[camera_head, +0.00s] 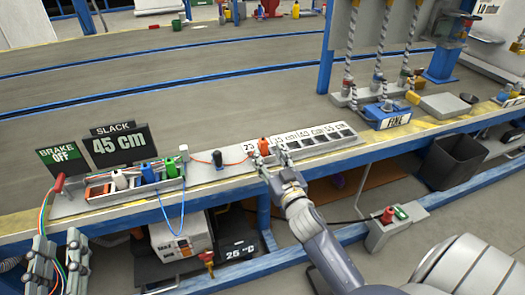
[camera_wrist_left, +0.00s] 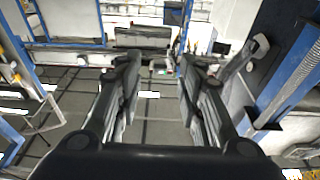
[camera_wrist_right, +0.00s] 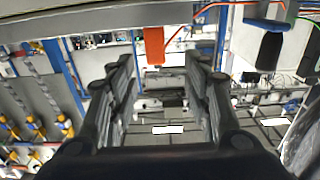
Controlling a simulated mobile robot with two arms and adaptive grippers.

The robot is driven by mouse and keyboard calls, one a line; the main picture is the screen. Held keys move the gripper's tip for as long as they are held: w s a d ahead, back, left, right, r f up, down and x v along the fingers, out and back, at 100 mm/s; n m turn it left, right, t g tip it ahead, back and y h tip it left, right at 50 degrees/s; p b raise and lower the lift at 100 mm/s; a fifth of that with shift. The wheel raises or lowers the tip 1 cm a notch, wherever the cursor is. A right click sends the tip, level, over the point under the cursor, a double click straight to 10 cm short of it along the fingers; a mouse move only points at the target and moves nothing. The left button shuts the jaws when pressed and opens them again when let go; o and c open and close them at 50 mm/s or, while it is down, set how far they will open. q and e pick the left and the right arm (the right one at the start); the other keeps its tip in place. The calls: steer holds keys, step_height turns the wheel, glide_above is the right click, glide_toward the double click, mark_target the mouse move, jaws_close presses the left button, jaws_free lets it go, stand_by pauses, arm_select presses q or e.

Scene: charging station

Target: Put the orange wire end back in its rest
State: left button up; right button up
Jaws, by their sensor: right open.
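The orange wire end (camera_head: 264,147) stands upright at the left end of the labelled slot strip (camera_head: 318,139), with its thin wire running left past a black post (camera_head: 217,158). It also shows in the right wrist view (camera_wrist_right: 154,45), above and between the fingertips. My right gripper (camera_head: 271,158) is open just in front of it; I cannot tell if they touch. The connector rack (camera_head: 180,184) at left holds white, green and blue ends; I cannot tell which place is the orange end's rest. My left gripper (camera_head: 58,258) is open and empty at the lower left.
Signs reading "BRAKE OFF" (camera_head: 61,154) and "45 cm" (camera_head: 118,145) stand behind the rack. A blue wire (camera_head: 162,215) loops below the bench edge. A blue "FINE" block (camera_head: 388,117) and a dark bin (camera_head: 453,160) are at right. The bench behind the strip is clear.

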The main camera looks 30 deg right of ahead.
mark_target(264, 145)
steer(key=x, duration=0.1)
steer(key=b+x, duration=0.1)
steer(key=x, duration=0.2)
steer(key=shift+w+d+f+b, duration=0.1)
steer(key=shift+d+f+b, duration=0.1)
steer(key=shift+d+b, duration=0.1)
steer(key=shift+w, duration=0.4)
arm_select(q)
steer(key=s+r+t+h, duration=0.1)
steer(key=s+r+t, duration=0.2)
steer(key=r, duration=0.4)
steer(key=shift+r+t+h, duration=0.15)
steer(key=shift+t+h, duration=0.15)
steer(key=shift+t, duration=0.5)
steer(key=shift+d, duration=0.1)
arm_select(e)
steer(key=shift+c, duration=0.2)
jaws_close()
